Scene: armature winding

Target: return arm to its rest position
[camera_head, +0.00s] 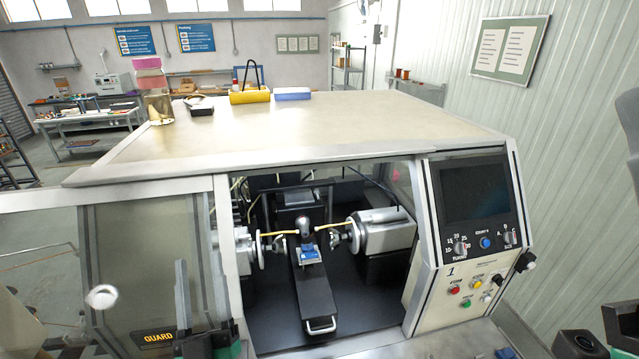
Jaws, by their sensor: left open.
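My left gripper (195,275) is at the lower left, in front of the open guard door (130,240). Inside the opening, a small blue part (308,254) sits on a dark central slide (318,290) between two grey spindle heads, the right one (385,230) showing best. Yellow wire runs towards the middle from both sides. Dark pieces at the right edge may be my right arm; no right fingers can be made out.
The control panel (470,235) with screen, knobs and buttons stands right of the opening. A black handle (525,262) juts from its side. A white round knob (101,296) is on the guard door.

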